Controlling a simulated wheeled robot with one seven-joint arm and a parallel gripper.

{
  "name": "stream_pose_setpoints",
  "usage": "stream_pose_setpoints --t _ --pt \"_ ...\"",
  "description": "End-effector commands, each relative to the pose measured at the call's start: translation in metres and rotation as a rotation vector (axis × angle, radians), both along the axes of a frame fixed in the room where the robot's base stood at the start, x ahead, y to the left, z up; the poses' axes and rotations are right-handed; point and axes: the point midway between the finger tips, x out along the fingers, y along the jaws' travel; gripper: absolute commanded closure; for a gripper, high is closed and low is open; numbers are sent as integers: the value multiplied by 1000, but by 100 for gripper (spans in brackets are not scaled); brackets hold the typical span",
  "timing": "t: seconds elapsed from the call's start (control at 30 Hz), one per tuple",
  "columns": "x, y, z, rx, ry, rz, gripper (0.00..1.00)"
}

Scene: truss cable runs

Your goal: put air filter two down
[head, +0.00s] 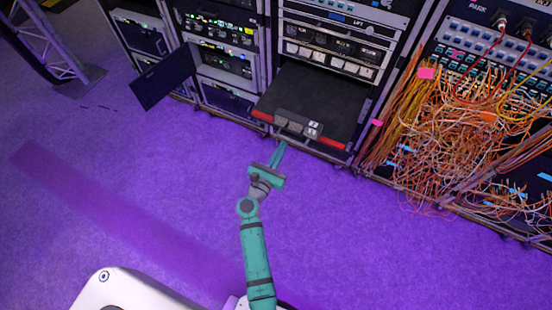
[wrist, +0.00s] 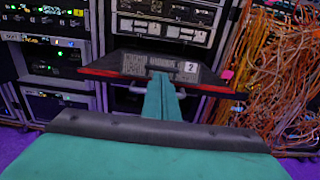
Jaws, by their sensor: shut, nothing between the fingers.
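Air filter two (head: 298,127) is a dark grey block with a white "2" label. It lies at the front edge of a black pulled-out shelf (head: 318,97) with a red front edge. The filter also shows in the wrist view (wrist: 163,66), with a thin metal handle along the front below it. My gripper (head: 281,146) is shut and empty, its fingers pointing at the front of the filter. In the wrist view the fingertips (wrist: 160,80) overlap the middle of the filter's front. I cannot tell whether they touch it.
A tangle of orange cables (head: 455,130) hangs from the right rack down to the floor. A dark panel (head: 163,78) juts out from the left rack. A truss foot (head: 70,80) stands at the far left. The purple floor (head: 150,170) in front is clear.

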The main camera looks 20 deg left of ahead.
Motion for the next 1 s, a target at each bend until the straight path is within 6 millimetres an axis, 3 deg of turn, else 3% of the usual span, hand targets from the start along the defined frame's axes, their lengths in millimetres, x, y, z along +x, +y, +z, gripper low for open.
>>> stream_pose_setpoints --t 0.2,0.77,1.0 --pt "32 -9 1 0 -1 -13 100" --pt "41 -1 0 -1 -1 0 100" --pt "75 -4 1 0 -2 -5 100"
